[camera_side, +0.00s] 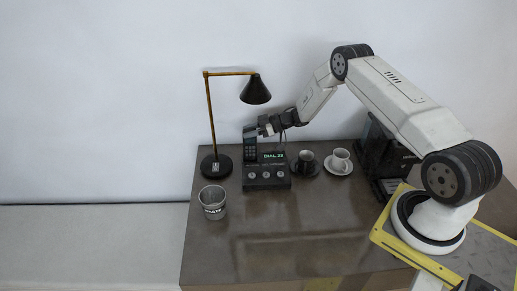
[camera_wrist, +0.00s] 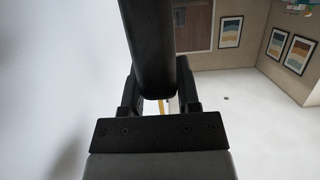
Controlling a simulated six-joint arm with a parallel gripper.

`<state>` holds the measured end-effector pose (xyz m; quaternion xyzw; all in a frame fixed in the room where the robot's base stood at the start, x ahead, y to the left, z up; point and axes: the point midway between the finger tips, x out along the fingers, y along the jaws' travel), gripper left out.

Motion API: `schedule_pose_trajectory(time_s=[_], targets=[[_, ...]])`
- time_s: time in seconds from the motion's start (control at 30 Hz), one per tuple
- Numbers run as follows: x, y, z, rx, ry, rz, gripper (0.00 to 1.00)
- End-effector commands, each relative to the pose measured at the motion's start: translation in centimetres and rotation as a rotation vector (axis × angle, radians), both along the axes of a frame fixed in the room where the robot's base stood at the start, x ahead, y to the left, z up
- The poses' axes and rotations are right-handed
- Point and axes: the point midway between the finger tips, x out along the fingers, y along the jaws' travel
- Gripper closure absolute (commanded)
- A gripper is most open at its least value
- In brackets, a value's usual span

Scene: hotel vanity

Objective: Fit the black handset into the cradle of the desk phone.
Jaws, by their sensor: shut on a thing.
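The black handset (camera_side: 250,146) is upright at the left part of the desk phone (camera_side: 266,179) in the side view. My gripper (camera_side: 262,131) is shut on the upper part of the handset. The handset's lower end is at the phone's left side, where the cradle would be; I cannot tell whether it is seated or just above it. The phone has a lit display reading "DIAL 22" and several round knobs. In the wrist view the handset (camera_wrist: 152,45) is a dark bar between the fingers of my gripper (camera_wrist: 158,90).
A lamp (camera_side: 211,120) with a black shade stands left of the phone. A grey cup (camera_side: 213,203) is at front left. A dark cup (camera_side: 306,160) and a white cup (camera_side: 341,158) on saucers are to the right, with a black machine (camera_side: 378,160) beyond. The front of the table (camera_side: 290,240) is clear.

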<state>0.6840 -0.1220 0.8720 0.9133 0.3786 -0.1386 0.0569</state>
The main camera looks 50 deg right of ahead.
Motion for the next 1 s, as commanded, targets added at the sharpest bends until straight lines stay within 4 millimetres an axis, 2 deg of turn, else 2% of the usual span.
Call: schedule_pose_trajectory(time_s=[0.2, 0.77, 0.8, 0.9, 1.0], targets=[[0.0, 0.0, -1.7, 0.001, -0.002, -0.001, 1.00], [0.0, 0.0, -2.4, 0.001, -0.002, -0.001, 1.00], [0.0, 0.0, -2.5, 0.000, -0.002, -0.001, 0.53], [0.0, 0.0, -2.4, 0.000, -0.002, -0.001, 0.24], [0.0, 0.0, -2.4, 0.000, -0.002, -0.001, 0.24]])
